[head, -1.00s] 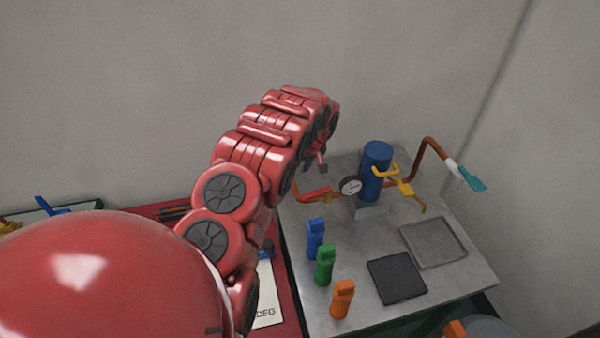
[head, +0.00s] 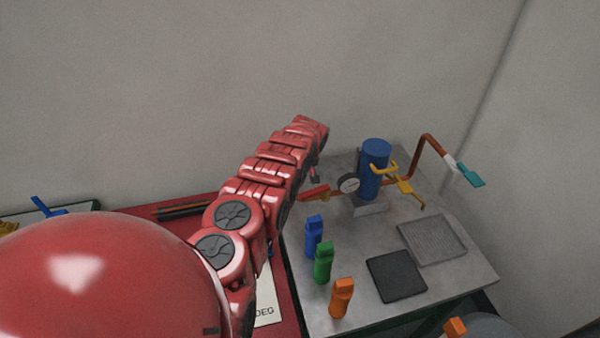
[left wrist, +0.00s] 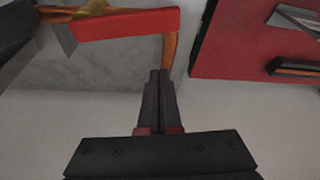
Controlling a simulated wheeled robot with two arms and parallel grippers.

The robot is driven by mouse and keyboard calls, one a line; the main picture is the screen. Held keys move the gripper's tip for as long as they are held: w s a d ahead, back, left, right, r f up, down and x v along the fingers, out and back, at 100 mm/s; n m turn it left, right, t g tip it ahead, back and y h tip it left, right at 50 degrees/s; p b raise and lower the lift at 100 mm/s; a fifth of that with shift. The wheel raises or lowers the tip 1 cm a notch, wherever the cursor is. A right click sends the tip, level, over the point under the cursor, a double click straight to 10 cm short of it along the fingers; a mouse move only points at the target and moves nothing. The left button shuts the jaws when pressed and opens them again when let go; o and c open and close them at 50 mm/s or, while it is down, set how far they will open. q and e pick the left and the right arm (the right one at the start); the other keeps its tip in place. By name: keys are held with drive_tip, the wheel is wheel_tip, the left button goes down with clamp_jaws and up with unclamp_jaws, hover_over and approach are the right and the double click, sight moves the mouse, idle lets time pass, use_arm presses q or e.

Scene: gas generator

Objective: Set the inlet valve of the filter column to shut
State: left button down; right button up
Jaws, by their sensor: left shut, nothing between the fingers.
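The filter column (head: 374,172) is a blue upright cylinder at the back of the grey bench, with a round gauge (head: 348,184) at its left. The inlet valve's red lever (head: 313,192) is left of the gauge on the copper pipe. In the left wrist view the red lever (left wrist: 125,25) lies roughly level across the top, with the copper pipe (left wrist: 169,55) by its right end. My left gripper (left wrist: 160,76) is shut and empty, its tips just below the lever in that view; contact cannot be told. In the head view the gripper (head: 315,174) is partly hidden by my arm.
Yellow levers (head: 404,186) and a teal-handled outlet pipe (head: 470,178) are at the column's right. Blue (head: 314,236), green (head: 323,262) and orange (head: 341,298) bottle-like items stand in front. A dark pad (head: 396,276) and grey tray (head: 432,240) lie at right.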

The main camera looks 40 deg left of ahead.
sight(315, 191)
use_arm(q)
drive_tip(key=shift+s+d+f+p, duration=0.3)
drive_tip(key=shift+s+d+p, duration=0.2)
drive_tip(key=shift+d+p, duration=0.3)
drive_tip(key=shift+s+d+f+p, duration=0.3)
drive_tip(key=shift+s+d+p, duration=0.15)
drive_tip(key=shift+d+p, duration=0.3)
drive_tip(key=shift+a+f, duration=0.1)
drive_tip(key=shift+s+n+b, duration=0.15)
drive_tip(key=shift+n+b, duration=0.15)
drive_tip(key=shift+b, duration=0.05)
drive_tip(key=shift+d, duration=0.2)
